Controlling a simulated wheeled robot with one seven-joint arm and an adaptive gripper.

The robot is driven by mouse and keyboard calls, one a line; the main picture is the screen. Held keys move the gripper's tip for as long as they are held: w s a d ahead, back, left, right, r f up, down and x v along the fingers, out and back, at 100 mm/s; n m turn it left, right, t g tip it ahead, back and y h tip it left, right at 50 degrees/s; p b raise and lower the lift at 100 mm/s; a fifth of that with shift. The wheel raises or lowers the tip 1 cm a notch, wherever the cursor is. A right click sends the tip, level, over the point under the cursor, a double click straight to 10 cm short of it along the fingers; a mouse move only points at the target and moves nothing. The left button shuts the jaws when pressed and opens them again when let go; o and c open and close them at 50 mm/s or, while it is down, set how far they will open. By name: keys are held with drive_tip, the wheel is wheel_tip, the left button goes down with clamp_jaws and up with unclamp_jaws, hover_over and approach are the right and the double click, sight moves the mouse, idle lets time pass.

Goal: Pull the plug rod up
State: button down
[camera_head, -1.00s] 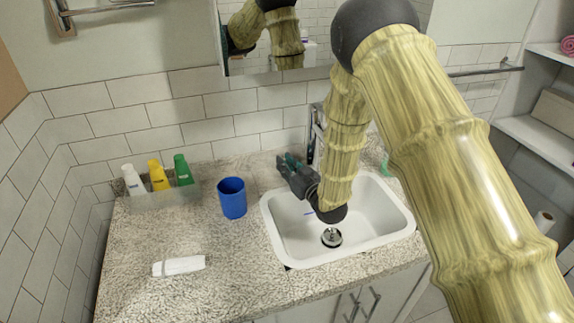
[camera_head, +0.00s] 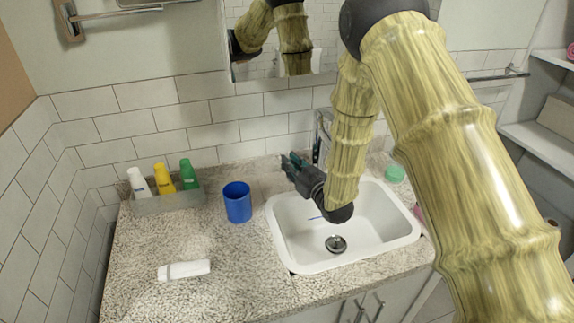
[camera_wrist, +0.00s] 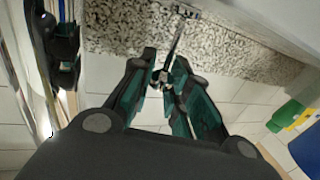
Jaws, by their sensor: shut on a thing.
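The plug rod (camera_wrist: 177,40) is a thin metal rod with a small knob in the wrist view. My gripper (camera_wrist: 163,82) is shut on the knob end, which sits between the two dark green fingertips. In the head view my gripper (camera_head: 288,163) is behind the left back rim of the white sink (camera_head: 283,237), left of the chrome faucet (camera_head: 318,140). The rod itself is hidden there by the gripper and arm. The drain plug (camera_head: 336,244) sits low in the drain on the sink floor.
A blue cup (camera_head: 238,203) stands left of the sink. A tray (camera_head: 168,203) with white, yellow and green bottles stands farther left. A white tube (camera_head: 184,270) lies on the counter (camera_head: 235,285). A mirror (camera_head: 275,70) hangs on the tiled wall behind.

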drive_tip(key=c, duration=1.3)
unclamp_jaws()
drive_tip(key=shift+d+r, duration=0.1)
drive_tip(key=shift+r, duration=0.2)
drive_tip(key=shift+f, duration=0.1)
drive_tip(key=v, duration=1.2)
